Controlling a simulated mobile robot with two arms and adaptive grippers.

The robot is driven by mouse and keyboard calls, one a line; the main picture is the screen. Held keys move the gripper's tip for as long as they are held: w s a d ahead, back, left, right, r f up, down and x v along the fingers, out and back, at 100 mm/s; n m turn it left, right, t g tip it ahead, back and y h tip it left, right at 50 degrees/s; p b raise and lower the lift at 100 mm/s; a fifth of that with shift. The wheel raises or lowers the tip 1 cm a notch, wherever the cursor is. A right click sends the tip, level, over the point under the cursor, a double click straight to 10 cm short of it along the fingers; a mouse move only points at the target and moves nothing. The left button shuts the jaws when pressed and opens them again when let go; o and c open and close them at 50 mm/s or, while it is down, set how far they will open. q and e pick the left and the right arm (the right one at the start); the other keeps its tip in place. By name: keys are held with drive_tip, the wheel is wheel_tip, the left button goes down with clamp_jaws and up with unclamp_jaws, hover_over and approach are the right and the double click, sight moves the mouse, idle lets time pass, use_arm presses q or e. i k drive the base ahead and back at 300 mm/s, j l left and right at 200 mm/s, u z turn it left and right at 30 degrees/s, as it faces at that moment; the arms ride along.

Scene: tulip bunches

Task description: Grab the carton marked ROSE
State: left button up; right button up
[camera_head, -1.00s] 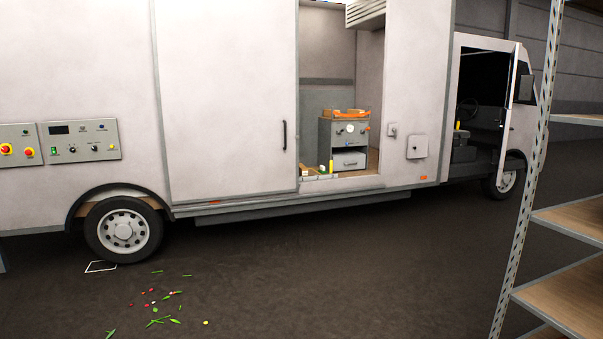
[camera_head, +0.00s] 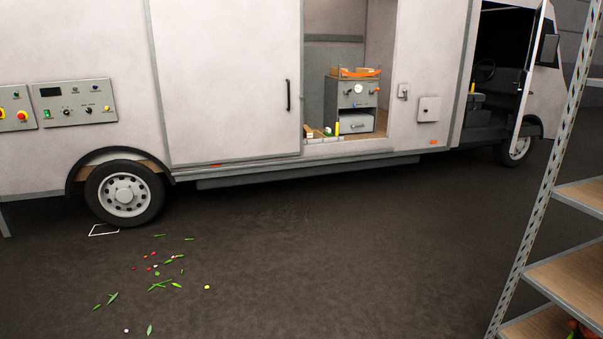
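No carton marked ROSE can be made out in the head view. A small patch of orange and green (camera_head: 581,330) shows on the lowest visible shelf at the bottom right corner, cut off by the frame edge; I cannot tell what it is. Neither of my grippers is in view.
A white truck (camera_head: 225,80) with an open side doorway holding a grey cabinet (camera_head: 352,105) stands across the back. A metal shelf rack (camera_head: 545,195) with wooden boards (camera_head: 570,278) stands close at right. Leaves and petals (camera_head: 165,284) litter the left floor; the middle floor (camera_head: 350,250) is clear.

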sight(308, 133)
drive_tip(key=i+l+z, duration=0.3)
drive_tip(key=i, duration=0.8)
drive_tip(key=i+z, duration=0.35)
drive_tip(key=i, duration=3.8)
